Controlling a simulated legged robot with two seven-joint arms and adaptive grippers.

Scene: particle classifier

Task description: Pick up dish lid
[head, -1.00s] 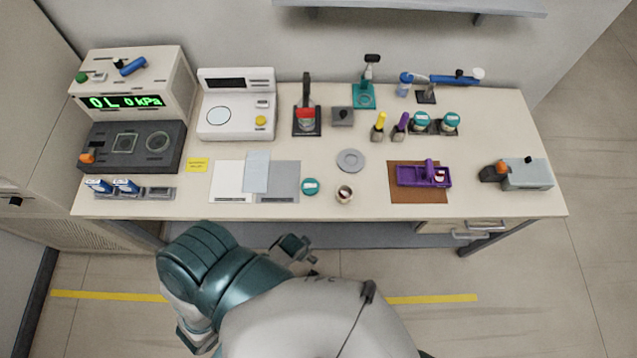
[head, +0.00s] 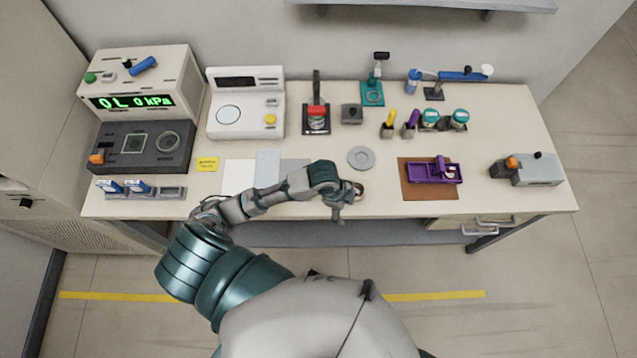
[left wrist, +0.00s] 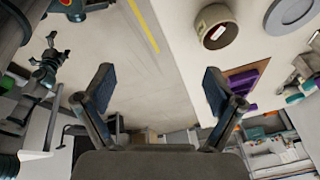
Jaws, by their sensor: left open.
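No dish lid shows clearly now. The spot by the grey mat where a teal disc with a white label lay earlier is covered by my left arm and hand. My left gripper (head: 338,207) is over the table's front edge, beside an open round dish (head: 359,190) that it partly covers. In the left wrist view its two fingers (left wrist: 157,90) are spread apart with nothing between them. The dish (left wrist: 216,27) shows there at upper right, beyond the right finger. My right gripper is not seen.
A grey ring-like disc (head: 361,158) lies behind the dish. Teal-capped jars (head: 459,118) stand at back right. A purple tray (head: 425,172) sits on a brown mat (head: 412,193). A white scale (head: 246,130) stands at back left. The table (head: 540,195) is clear near its right front corner.

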